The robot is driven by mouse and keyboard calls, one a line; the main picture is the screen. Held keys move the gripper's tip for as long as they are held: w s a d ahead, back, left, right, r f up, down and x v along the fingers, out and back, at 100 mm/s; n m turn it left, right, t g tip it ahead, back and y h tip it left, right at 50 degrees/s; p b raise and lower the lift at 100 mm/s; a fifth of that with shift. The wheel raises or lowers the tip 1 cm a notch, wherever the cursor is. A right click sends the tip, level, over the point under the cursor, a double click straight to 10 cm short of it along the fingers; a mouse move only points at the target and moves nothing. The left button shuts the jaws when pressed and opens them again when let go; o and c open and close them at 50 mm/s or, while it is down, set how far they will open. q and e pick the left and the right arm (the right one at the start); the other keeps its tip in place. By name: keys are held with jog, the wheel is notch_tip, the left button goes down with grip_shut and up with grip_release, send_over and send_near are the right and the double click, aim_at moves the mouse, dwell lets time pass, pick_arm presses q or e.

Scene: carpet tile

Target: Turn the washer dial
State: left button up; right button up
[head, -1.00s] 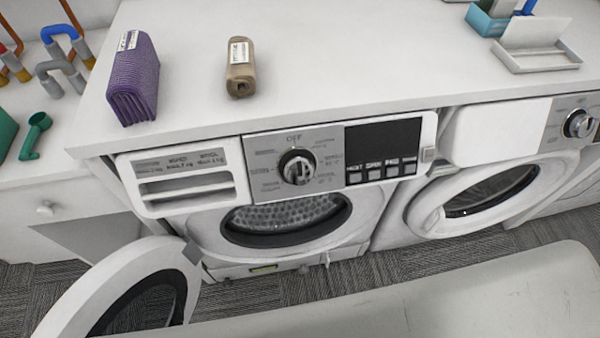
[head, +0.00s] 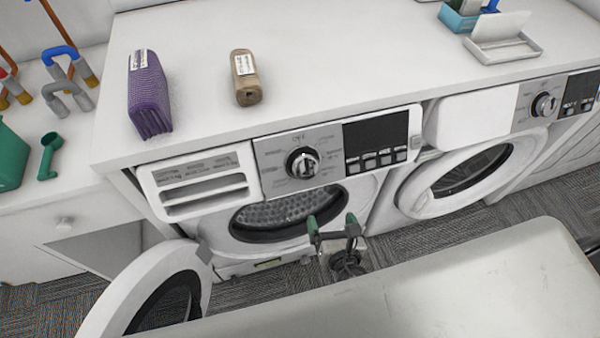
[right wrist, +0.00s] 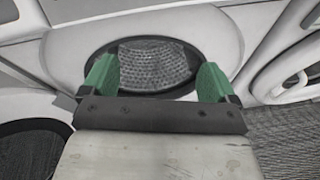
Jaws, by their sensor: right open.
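The washer dial (head: 302,162) is a round silver and black knob on the grey control panel of the left washer (head: 205,222), below the OFF mark. My right gripper (head: 332,224) has green fingertips and is open and empty. In the head view it shows below and slightly right of the dial, in front of the washer's drum opening, apart from the dial. In the right wrist view the open fingers (right wrist: 158,80) frame the drum opening (right wrist: 150,66); the dial is not in that view. My left gripper is not in view.
The left washer's round door (head: 150,290) hangs open at lower left. A second washer (head: 455,185) with its own dial (head: 545,105) stands at right. A purple folded cloth (head: 149,95) and a brown roll (head: 245,77) lie on the white top (head: 330,60).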

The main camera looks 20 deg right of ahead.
aim_at(308, 175)
jog(key=s+a+r+n+t+y, duration=0.1)
jog(key=s+a+r+n+t, duration=0.15)
jog(key=r, duration=0.65)
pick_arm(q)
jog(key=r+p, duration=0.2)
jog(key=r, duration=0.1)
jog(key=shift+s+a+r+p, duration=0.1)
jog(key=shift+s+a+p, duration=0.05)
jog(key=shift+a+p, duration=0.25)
pick_arm(e)
jog(key=shift+n, duration=0.35)
jog(key=w, duration=0.7)
jog(key=w+a, duration=0.1)
jog(key=w, duration=0.3)
jog(key=shift+r, duration=0.1)
jog(key=c, duration=0.9)
